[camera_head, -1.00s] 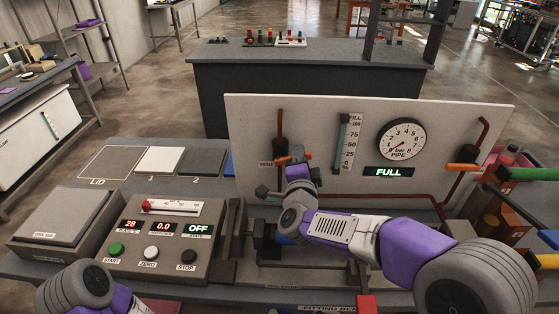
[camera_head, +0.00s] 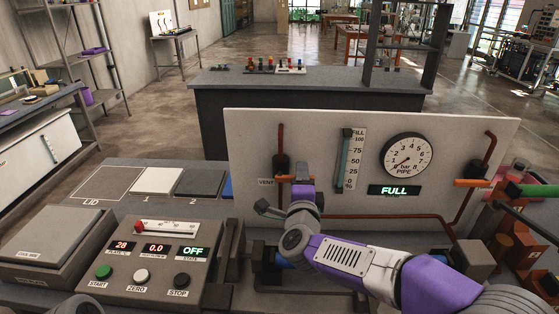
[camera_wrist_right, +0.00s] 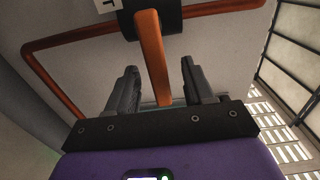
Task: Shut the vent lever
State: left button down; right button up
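The vent lever (camera_head: 296,179) is an orange handle on a dark valve body beside the VENT label, on the left of the upright white panel. It lies roughly crosswise to the red pipe in the head view. My right gripper (camera_head: 303,186) is at the lever. In the right wrist view, the orange lever (camera_wrist_right: 152,58) reaches from its black hub down between the two fingers of the right gripper (camera_wrist_right: 156,85). The fingers are apart, with a gap on each side of the lever. My left gripper is out of view.
The panel also carries a fill gauge (camera_head: 350,160), a pressure dial (camera_head: 406,156) reading near zero, a display (camera_head: 394,191) showing FULL, and another orange lever (camera_head: 471,183) at right. A control box (camera_head: 146,264) with buttons stands left of my right arm.

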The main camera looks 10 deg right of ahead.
jog(key=shift+d, duration=0.1)
jog(key=v, duration=0.7)
dwell(0.4)
jog(key=shift+r, duration=0.1)
jog(key=p+v, duration=0.1)
jog(key=v, duration=0.6)
jog(key=shift+s, duration=0.3)
